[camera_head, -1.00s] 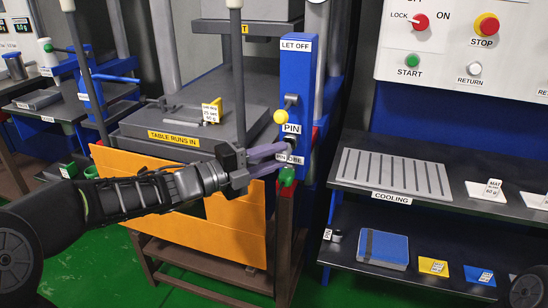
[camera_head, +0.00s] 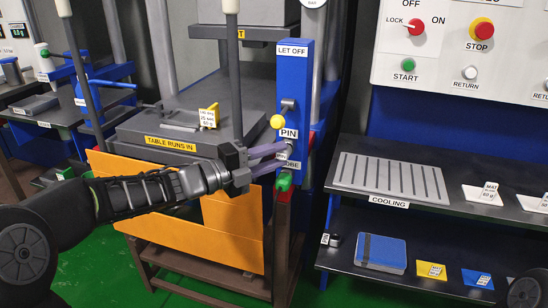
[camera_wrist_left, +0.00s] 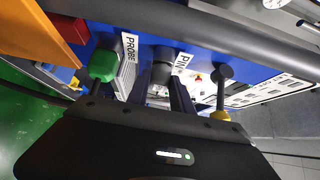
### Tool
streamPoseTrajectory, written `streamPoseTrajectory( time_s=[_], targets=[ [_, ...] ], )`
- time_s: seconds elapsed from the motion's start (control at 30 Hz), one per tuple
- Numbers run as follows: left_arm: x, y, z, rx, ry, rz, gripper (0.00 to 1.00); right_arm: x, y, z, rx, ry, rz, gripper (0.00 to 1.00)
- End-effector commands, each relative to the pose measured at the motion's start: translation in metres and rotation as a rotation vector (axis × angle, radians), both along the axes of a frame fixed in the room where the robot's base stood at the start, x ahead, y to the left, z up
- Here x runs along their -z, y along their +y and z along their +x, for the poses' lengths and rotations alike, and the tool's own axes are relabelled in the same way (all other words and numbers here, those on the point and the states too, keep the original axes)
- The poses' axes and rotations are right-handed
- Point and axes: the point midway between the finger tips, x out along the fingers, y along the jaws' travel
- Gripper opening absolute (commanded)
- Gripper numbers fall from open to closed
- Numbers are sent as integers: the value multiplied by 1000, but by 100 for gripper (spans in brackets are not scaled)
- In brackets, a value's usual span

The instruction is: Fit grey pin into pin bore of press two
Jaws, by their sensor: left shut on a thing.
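The blue upright panel of the press (camera_head: 292,88) carries LET OFF, PIN and PROBE labels. My left gripper (camera_head: 284,156) is at this panel, just below the PIN label (camera_head: 288,134), with its purple-grey fingers reaching right. It is shut on the grey pin (camera_head: 289,147), of which only a small part shows. In the left wrist view the dark grey pin (camera_wrist_left: 162,72) stands between the fingers, by the PIN label. The pin bore is hidden behind pin and fingers, so I cannot tell how deep the pin sits. My right gripper is out of view.
A green probe handle (camera_head: 284,181) sits just below the fingers. A yellow ball knob (camera_head: 278,121) is just above. An orange plate (camera_head: 225,240) stands below my left arm. The cooling rack (camera_head: 390,176) is on the shelf to the right.

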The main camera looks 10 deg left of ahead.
Motion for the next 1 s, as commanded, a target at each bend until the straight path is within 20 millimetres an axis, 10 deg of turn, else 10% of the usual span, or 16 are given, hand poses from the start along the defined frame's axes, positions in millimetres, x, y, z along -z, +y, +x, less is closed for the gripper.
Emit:
streamPoseTrajectory(
  time_s=[0.23, 0.27, 0.53, 1.0],
  targets=[
    [0, -1, 5, 0, 0, 0, 0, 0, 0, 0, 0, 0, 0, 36],
    [0, -1, 5, 0, -1, -1, 29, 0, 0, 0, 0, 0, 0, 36],
    [0, -1, 5, 0, 0, 0, 51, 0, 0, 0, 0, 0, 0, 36],
    [-1, 10, -5, -2, -1, 1, 53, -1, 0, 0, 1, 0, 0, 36]
  ],
)
